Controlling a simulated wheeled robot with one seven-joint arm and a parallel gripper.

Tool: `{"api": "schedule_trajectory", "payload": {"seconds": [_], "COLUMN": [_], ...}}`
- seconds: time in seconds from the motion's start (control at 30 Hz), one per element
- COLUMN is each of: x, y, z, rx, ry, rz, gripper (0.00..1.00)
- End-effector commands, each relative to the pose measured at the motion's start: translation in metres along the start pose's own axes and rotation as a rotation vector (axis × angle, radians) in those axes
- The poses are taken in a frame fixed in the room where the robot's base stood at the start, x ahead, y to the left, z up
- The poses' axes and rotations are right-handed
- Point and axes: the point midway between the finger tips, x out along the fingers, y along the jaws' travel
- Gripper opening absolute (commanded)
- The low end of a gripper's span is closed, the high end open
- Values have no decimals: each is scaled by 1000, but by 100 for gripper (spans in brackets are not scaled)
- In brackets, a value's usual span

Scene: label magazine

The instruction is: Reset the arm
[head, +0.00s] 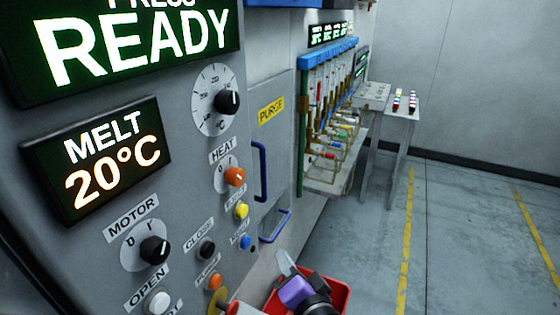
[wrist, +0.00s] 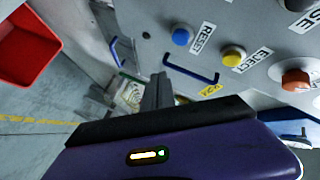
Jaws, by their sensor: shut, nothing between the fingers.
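My gripper (head: 284,262) is at the bottom middle of the head view, in front of the lower part of the grey machine panel (head: 190,185). Its purple body shows there, partly over a red bin. In the wrist view my gripper (wrist: 158,82) points at the panel's lower area, and its fingers are together with nothing between them. The fingers appear apart from the panel. The yellow eject button (head: 242,210) and the blue reset button (head: 246,242) are on the panel close by; they also show in the wrist view, the yellow one (wrist: 233,57) and the blue one (wrist: 182,37).
The red bin (head: 340,291) stands below my gripper. Blue handles (head: 262,172) and (head: 276,226) stick out from the machine. A rack with colored parts (head: 335,130) and a small table (head: 398,110) stand farther back. The floor (head: 455,230) at right is clear, with yellow lines.

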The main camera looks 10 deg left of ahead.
Motion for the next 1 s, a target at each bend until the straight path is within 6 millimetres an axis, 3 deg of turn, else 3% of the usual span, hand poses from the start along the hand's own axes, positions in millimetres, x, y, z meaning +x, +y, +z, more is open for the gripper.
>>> {"api": "schedule_trajectory", "payload": {"seconds": [0.17, 0.27, 0.57, 1.0], "x": [-3, -19, -94, -250], "y": [-18, -34, 7, 89], "z": [-15, -32, -36, -17], "rx": [-119, -238, -481, -792], "ry": [58, 144, 305, 407], "rz": [-63, -126, -113, 89], "gripper": [0, 0, 0, 0]}}
